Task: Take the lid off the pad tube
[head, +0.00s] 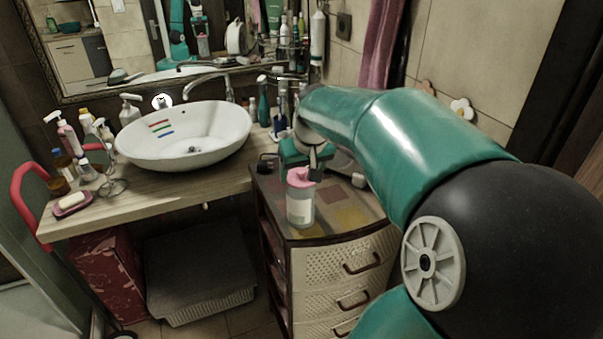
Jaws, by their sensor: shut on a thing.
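The pad tube (300,208) is a clear, whitish cylinder standing upright on the drawer cabinet's top, near its front edge. Its pink lid (298,178) is at the top of the tube. I cannot tell whether a small gap lies between lid and tube. My gripper (309,174) reaches down from behind and is shut on the pink lid. The fingertips are small in view and partly hidden by the lid and my own wrist.
The drawer cabinet (342,272) stands right of the wooden counter (150,188) with its white basin (185,140). Bottles (264,103) crowd behind the tube. A soap dish (72,206) and more bottles stand at the left. Cabinet top beside the tube is mostly clear.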

